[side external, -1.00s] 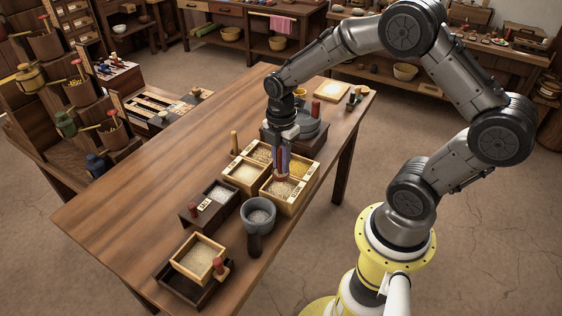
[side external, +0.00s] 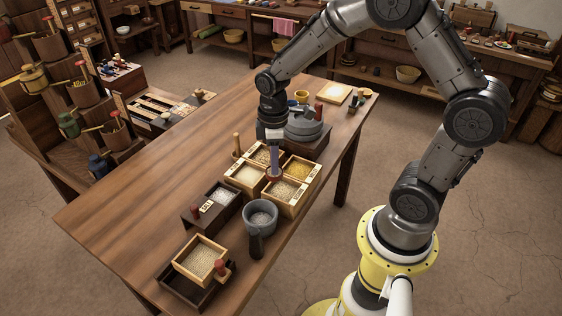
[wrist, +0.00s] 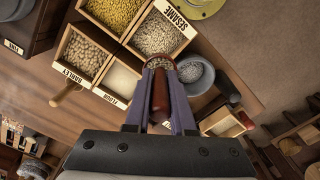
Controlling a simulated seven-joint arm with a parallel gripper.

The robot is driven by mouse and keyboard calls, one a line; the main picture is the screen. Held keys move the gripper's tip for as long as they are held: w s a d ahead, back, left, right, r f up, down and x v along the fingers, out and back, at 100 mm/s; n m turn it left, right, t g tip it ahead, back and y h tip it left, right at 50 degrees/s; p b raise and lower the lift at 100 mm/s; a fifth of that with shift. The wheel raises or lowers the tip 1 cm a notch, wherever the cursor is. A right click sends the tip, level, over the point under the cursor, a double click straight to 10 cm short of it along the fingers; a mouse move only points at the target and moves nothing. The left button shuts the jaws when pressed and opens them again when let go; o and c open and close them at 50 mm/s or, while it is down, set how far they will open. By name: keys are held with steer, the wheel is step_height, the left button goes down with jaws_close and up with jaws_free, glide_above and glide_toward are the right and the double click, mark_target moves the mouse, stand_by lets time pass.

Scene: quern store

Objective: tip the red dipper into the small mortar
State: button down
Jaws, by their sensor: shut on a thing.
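The red dipper (wrist: 160,95) is held upright by its handle between the fingers of my gripper (wrist: 160,118). Its round cup shows pale speckled grain inside, above the inner edges of the sesame and flour bins. In the side view my gripper (side external: 273,158) and the dipper's red cup (side external: 273,174) are over the bins, up and right of the mortar. The small mortar (side external: 260,217) is a grey stone bowl standing on the table with pale contents. The wrist view shows the mortar (wrist: 192,76) just right of the dipper, apart from it. My fingers hide part of the handle.
The bins hold sesame (wrist: 160,36), flour (wrist: 118,78), barley (wrist: 84,55) and yellow grain (wrist: 112,10). A dark salt box (side external: 212,204) and a wooden tray (side external: 200,258) stand near the mortar. A grey quern (side external: 305,125) is behind the bins. The table's left side is clear.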

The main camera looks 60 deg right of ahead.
steer(key=a+f+m+t+y, duration=0.1)
steer(key=a+f+m+t, duration=0.1)
steer(key=a, duration=0.7)
steer(key=shift+f+m+t+y, duration=0.3)
steer(key=shift+f+m+t, duration=0.1)
steer(key=shift+f, duration=0.3)
steer(key=shift+d, duration=0.1)
steer(key=shift+s+d+f+t+y, duration=0.2)
steer(key=shift+f+t+y, duration=0.3)
steer(key=shift+t, duration=0.3)
steer(key=shift+s+d+f+t+y, duration=0.1)
steer(key=shift+s+f+t+y, duration=0.2)
steer(key=shift+t, duration=0.4)
steer(key=shift+s+f+t, duration=0.1)
steer(key=shift+f+t, duration=0.1)
steer(key=shift+t, duration=0.1)
